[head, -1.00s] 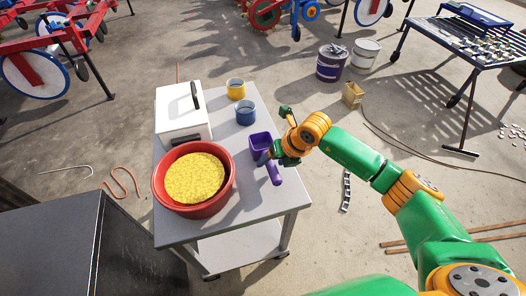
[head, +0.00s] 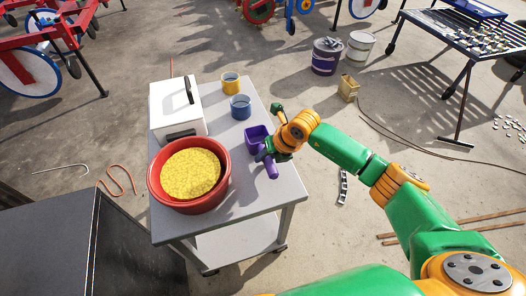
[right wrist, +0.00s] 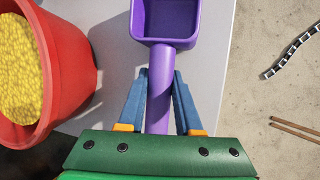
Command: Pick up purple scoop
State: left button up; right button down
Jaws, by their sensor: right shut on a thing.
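The purple scoop (head: 257,135) is at the right edge of the grey cart top, with its square cup toward the back and its handle pointing to the front. My right gripper (head: 265,153) reaches in from the right and is shut on the handle. In the right wrist view, the blue fingers (right wrist: 160,77) flank the scoop's handle (right wrist: 159,95), and the cup (right wrist: 167,18) lies beyond them. I cannot tell whether the scoop is lifted off the cart. My left gripper is not in view.
On the cart (head: 235,198), a red tub (head: 222,188) of yellow grains stands left of the scoop. A white box (head: 165,103), a blue cup (head: 240,107) and a yellow cup (head: 230,84) stand behind. A dark cabinet (head: 60,245) is at the front left.

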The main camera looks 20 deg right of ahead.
notch_tip(320, 180, up, 2)
jog(key=shift+w+r, duration=0.1)
jog(key=shift+r, duration=0.15)
jog(key=s+d+r+b, duration=0.2)
jog(key=s+d+r, duration=0.7)
jog(key=s+r, duration=0.1)
jog(key=shift+s+d+r, duration=0.15)
jog(key=shift+d, duration=0.25)
